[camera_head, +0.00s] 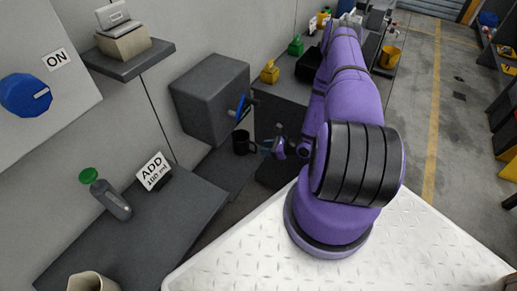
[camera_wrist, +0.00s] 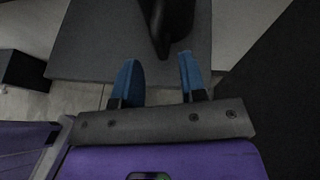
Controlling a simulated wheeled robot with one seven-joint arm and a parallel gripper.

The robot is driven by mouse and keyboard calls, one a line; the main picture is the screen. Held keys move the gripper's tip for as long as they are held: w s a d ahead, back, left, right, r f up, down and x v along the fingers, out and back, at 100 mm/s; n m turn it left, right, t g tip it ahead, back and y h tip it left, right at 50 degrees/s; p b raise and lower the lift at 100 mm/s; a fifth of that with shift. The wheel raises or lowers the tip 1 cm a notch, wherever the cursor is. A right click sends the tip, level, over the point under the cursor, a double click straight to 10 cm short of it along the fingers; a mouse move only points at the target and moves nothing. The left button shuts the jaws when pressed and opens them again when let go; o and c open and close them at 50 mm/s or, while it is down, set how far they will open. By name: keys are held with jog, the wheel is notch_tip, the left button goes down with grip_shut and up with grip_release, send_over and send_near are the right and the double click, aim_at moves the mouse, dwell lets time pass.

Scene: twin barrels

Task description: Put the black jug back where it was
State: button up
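The black jug (camera_head: 241,142) stands upright below the grey box with the blue tap. In the wrist view the jug (camera_wrist: 172,18) is at the top centre, on a grey surface (camera_wrist: 95,45), its handle pointing down towards me. My gripper (camera_head: 264,147) is just to the right of the jug in the head view. In the wrist view the two blue fingers of my gripper (camera_wrist: 160,72) are apart with nothing between them. The handle tip lies just ahead of the gap between the fingertips. The jug's inside cannot be seen.
A grey box (camera_head: 212,98) with a blue tap (camera_head: 241,106) is on the wall above the jug. A dark shelf at left (camera_head: 150,235) holds an "ADD 100 ml" sign (camera_head: 154,171), a grey bottle with green cap (camera_head: 112,200) and a beige cup (camera_head: 92,282). Yellow and green items stand farther back.

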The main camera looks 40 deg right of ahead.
jog(key=v, duration=0.6)
jog(key=shift+s+r, duration=0.15)
jog(key=shift+s, duration=0.15)
jog(key=shift+d, duration=0.1)
